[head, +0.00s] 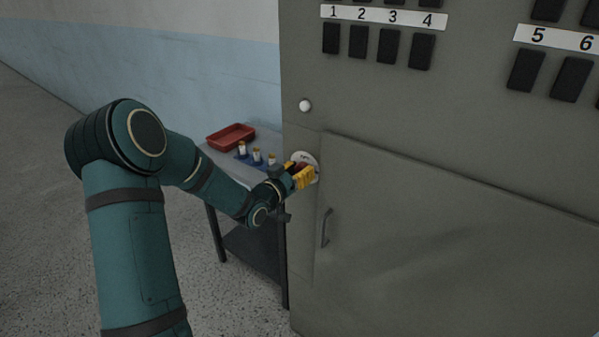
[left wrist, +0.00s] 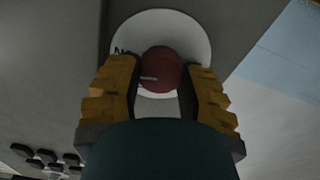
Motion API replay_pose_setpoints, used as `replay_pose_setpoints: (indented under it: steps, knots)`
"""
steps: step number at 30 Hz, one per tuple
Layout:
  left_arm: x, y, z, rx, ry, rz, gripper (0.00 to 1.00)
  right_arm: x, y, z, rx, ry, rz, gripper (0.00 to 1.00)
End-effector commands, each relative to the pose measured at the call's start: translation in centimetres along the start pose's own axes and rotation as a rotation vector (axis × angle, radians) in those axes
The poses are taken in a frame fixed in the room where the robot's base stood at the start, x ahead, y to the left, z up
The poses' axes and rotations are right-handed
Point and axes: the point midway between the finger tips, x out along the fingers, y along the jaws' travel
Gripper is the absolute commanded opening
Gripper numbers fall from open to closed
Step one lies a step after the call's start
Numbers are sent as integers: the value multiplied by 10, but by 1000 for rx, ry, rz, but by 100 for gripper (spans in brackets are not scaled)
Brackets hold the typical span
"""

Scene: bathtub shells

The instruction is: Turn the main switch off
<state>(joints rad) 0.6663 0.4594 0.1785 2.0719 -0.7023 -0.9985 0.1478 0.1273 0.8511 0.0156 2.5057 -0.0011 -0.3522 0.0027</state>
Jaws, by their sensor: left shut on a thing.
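The main switch is a dark red round knob (left wrist: 160,72) on a white round plate (left wrist: 185,24), with a pale line on the knob. The plate (head: 309,160) sits near the left edge of the grey cabinet in the head view. My left gripper (head: 303,174) is at the knob and hides most of it there. In the left wrist view its yellow fingers (left wrist: 160,85) are shut on the knob, one on each side. Dark lettering on the plate is partly covered, and I cannot read it in full. My right gripper is not in view.
The grey cabinet (head: 450,230) fills the right side, with a door handle (head: 326,228) below the switch and rows of black switches (head: 388,46) above. A white round button (head: 305,106) is above the plate. A small table (head: 225,158) with a red tray (head: 231,137) stands left of the cabinet.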

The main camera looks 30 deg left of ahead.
Motion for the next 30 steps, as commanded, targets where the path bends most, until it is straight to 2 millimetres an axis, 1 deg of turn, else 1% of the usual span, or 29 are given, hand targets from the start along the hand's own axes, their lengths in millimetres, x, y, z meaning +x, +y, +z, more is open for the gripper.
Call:
replay_pose_setpoints:
  steps: [6,14,30]
  knots:
    - [1,-1,-1,-195,3,1,4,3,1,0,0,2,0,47]
    - [1,-2,-2,-442,4,1,4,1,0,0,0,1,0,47]
    - [1,-3,-1,-955,3,2,4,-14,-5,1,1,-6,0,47]
